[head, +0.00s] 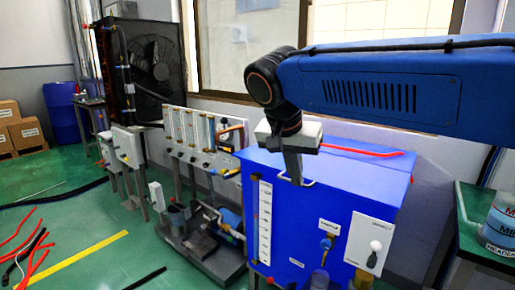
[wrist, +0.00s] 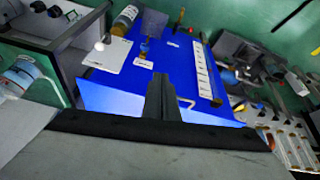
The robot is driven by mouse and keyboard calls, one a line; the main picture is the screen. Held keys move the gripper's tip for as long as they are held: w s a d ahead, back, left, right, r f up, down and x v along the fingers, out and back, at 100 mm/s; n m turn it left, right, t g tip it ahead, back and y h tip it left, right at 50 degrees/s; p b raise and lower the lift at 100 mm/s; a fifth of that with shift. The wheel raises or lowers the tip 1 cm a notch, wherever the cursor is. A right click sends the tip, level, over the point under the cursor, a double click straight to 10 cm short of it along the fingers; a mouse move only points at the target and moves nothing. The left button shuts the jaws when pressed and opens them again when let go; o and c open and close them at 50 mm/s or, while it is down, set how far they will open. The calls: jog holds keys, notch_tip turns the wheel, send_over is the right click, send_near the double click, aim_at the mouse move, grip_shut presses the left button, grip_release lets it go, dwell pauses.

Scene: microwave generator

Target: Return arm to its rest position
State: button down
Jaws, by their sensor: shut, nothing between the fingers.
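My blue arm (head: 375,85) reaches in from the right of the head view. My gripper (head: 293,172) hangs from its end, pointing down in front of the top of a blue tank (head: 335,180). In the wrist view the shut fingers (wrist: 157,88) show at the centre as one dark, narrow shape with nothing held. The blue tank (wrist: 140,88) lies beyond them. A thin metal handle on the tank appears close to the fingertips in the head view; I cannot tell whether they touch.
A white panel with a round knob (head: 367,243) is on the tank's front. A green table with a jar (head: 497,225) stands at right. Flow panels (head: 200,140) and a black fan (head: 155,62) are at left. Red hoses and cables (head: 32,258) lie on the green floor.

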jog(key=s+d+f+n+y, duration=0.2)
jog(key=s+d+f+n, duration=0.3)
jog(key=s+d+f, duration=1.3)
notch_tip(320, 180, down, 2)
jog(key=shift+d+f+n+t+y, duration=0.2)
jog(key=shift+d+n+t+y, duration=0.15)
jog(key=shift+d, duration=0.6)
jog(key=shift+s, duration=0.1)
